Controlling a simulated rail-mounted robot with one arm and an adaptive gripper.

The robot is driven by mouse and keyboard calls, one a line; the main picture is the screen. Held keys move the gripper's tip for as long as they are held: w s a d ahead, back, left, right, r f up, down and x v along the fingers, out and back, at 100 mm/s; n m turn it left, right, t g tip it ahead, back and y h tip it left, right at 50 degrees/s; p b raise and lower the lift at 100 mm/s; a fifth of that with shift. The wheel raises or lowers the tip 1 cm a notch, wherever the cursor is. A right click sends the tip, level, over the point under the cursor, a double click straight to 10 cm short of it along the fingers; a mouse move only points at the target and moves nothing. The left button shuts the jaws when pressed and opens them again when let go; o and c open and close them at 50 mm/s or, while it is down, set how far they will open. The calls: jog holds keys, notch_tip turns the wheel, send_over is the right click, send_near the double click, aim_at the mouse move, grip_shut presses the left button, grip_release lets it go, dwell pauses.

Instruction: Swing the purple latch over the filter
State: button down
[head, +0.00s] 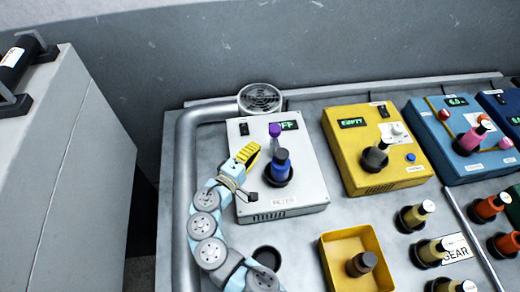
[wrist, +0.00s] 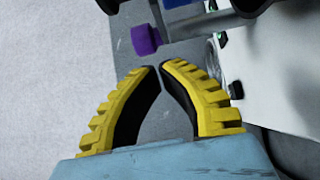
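The white box (head: 306,178) labelled FILTER stands left of the yellow box in the head view. A dark blue filter (head: 281,164) stands upright in its socket. The purple latch (head: 275,130) has its knob just behind the filter; its light arm is mostly hidden there. My gripper (head: 249,153), with yellow ribbed fingers, is over the left side of the box, left of the filter and latch. In the wrist view the gripper (wrist: 160,66) has its fingertips almost together, nothing between them. The purple knob (wrist: 145,39) lies just beyond them, apart from them.
A round fan vent (head: 260,98) and grey pipe (head: 184,170) lie behind and left. A yellow box (head: 372,155) and yellow tray (head: 329,262) lie to the right and front. A grey cabinet (head: 75,165) stands far left.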

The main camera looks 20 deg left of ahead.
jog(key=p+v, duration=0.1)
jog(key=v, duration=0.9)
jog(key=shift+a, duration=0.3)
